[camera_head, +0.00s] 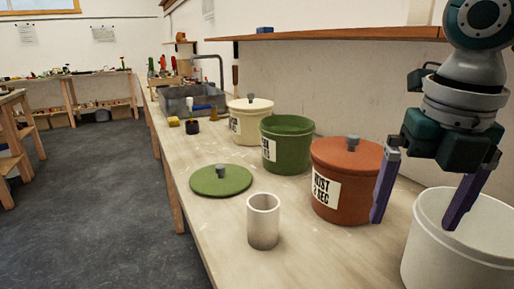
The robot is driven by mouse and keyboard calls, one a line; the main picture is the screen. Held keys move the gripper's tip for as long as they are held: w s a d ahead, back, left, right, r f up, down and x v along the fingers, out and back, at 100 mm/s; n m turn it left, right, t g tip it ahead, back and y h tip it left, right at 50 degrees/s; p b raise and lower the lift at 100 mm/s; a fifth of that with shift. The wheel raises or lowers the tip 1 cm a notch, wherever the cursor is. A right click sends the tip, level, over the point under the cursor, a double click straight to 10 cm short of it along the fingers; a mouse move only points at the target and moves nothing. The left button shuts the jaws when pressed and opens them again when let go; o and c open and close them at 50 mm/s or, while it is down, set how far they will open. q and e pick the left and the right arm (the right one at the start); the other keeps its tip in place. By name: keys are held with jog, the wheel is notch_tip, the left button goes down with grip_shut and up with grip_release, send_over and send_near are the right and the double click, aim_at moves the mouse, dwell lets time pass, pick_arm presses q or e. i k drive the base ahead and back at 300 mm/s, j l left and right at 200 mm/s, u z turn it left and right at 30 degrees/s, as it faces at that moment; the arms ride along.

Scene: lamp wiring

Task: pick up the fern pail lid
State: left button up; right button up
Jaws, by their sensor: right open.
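The fern pail lid (221,180) is a flat green disc with a grey knob. It lies on the workbench, apart from the pails, near the bench's left edge. The green pail (285,150) stands behind it to the right, with a label on its side and green showing at its top. My right gripper (413,222) is open, with purple fingers pointing down. It is between the rust pail and the white pail, well to the right of the green lid, and nothing shows between its fingers. My left gripper is not in view.
A rust pail (335,190) with its lid on stands beside my right gripper. A white pail (440,245) is at the right front, and a cream lidded pail (250,125) stands farther back. A white cylinder (263,225) stands in front of the green lid. A shelf (330,35) runs along the wall.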

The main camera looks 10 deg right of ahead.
aim_at(223, 179)
jog(key=i+j, duration=0.65)
jog(key=i, duration=0.15)
jog(key=i+j+z, duration=0.15)
jog(key=i+j, duration=0.45)
jog(key=i, duration=0.2)
